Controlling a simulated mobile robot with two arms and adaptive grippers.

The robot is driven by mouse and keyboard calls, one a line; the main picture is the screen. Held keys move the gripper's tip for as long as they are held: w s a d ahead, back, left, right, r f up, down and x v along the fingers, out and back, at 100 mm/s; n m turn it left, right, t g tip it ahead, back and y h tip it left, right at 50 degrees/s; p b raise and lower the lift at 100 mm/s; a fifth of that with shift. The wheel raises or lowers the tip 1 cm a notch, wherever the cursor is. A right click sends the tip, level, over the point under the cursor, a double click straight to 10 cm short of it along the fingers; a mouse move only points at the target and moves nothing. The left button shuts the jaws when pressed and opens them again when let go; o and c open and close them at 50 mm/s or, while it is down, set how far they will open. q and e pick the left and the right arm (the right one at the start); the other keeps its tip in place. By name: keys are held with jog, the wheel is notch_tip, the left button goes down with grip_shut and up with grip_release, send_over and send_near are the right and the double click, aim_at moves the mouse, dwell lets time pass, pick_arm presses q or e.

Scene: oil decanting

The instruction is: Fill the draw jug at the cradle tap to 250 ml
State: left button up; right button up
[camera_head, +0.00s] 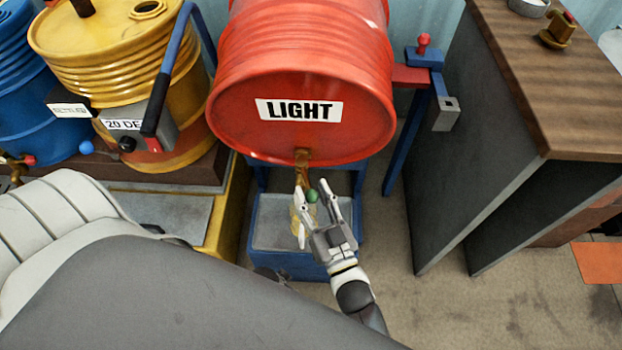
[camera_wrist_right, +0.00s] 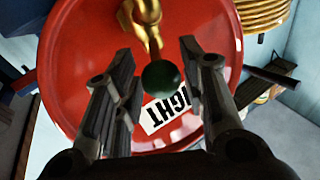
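The red drum (camera_head: 310,60) labelled LIGHT lies on its side in the cradle. Its brass tap (camera_head: 302,172) points down from the lower front face and also shows in the right wrist view (camera_wrist_right: 143,22). A green ball knob (camera_head: 312,195) sits by the tap. My right gripper (camera_head: 318,198) is open, its fingers on either side of the knob; the knob (camera_wrist_right: 162,78) shows between them in the wrist view. A yellowish, see-through shape (camera_head: 295,215), perhaps the draw jug, is below the tap, mostly hidden by a finger. Its level cannot be read.
A blue tray (camera_head: 270,225) stands under the tap. Yellow (camera_head: 110,50) and blue (camera_head: 30,85) drums stand at left behind a grey box with a lever (camera_head: 165,85). A wood-topped bench (camera_head: 550,90) stands at right. Bare floor (camera_head: 400,240) lies between.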

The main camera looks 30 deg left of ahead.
jog(key=v, duration=1.1)
jog(key=shift+s, duration=0.25)
jog(key=shift+d+f, duration=0.1)
jog(key=shift+d, duration=0.05)
